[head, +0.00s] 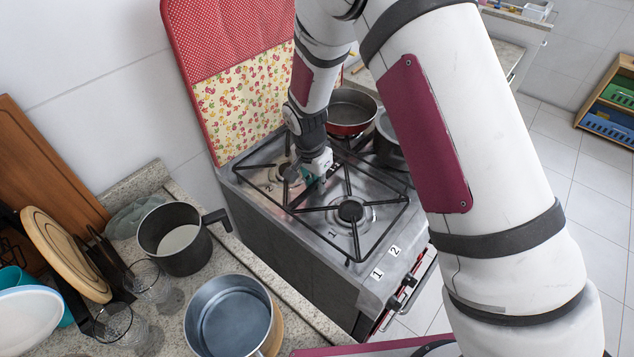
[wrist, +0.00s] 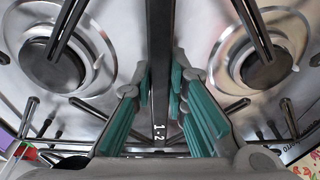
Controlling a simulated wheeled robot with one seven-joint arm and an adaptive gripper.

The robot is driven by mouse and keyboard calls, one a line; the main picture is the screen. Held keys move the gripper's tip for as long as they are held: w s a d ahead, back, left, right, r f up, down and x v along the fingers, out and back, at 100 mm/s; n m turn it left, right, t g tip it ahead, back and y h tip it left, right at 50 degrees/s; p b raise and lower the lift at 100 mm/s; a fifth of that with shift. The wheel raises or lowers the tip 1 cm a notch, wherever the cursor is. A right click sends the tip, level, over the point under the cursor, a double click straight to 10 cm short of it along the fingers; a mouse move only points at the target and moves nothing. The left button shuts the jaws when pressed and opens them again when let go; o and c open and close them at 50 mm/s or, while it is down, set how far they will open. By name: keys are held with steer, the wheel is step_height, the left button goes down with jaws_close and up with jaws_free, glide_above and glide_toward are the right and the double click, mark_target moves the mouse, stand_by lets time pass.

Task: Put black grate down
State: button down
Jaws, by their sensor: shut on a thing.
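The black grate (head: 382,231) spans the near part of the stove top, above the burner (head: 350,210) marked 1. It looks about level; I cannot tell whether its feet touch the stove. My gripper (head: 319,183) points down at the grate's middle, between the burners. In the wrist view, the teal-padded fingers of my gripper (wrist: 161,95) are shut on a dark central bar of the grate (wrist: 160,45). Burners show on either side of the bar, left (wrist: 52,62) and right (wrist: 267,65). My arm hides part of the stove's right side.
A red-rimmed pan (head: 350,112) and a grey pot (head: 388,145) stand at the stove's back. A patterned padded cover (head: 240,100) rises behind the left edge. The left counter holds a dark saucepan (head: 175,240), a metal pot (head: 229,318) and glasses (head: 148,282).

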steer(key=shift+f, duration=0.15)
steer(key=c, duration=1.6)
jaws_free()
step_height(320, 180, up, 11)
steer(key=s+a+b, duration=0.1)
step_height(320, 180, up, 11)
steer(key=n+t, duration=0.1)
steer(key=n, duration=0.1)
glide_above(313, 186)
steer(key=s+d, duration=0.4)
steer(key=d, duration=0.1)
steer(key=s+d+r+n+t, duration=0.1)
steer(key=s+d+r+n, duration=0.1)
steer(key=s, duration=0.5)
steer(key=s+d+r+n+t, duration=0.1)
steer(key=s+d+r+n, duration=0.1)
steer(key=s+d+r, duration=0.3)
steer(key=s+d+r+n+t+y, duration=0.1)
steer(key=s+d+r+n, duration=0.2)
steer(key=s, duration=0.6)
steer(key=shift+s+d+r, duration=0.3)
steer(key=shift+d+r, duration=0.1)
steer(key=shift+r, duration=0.35)
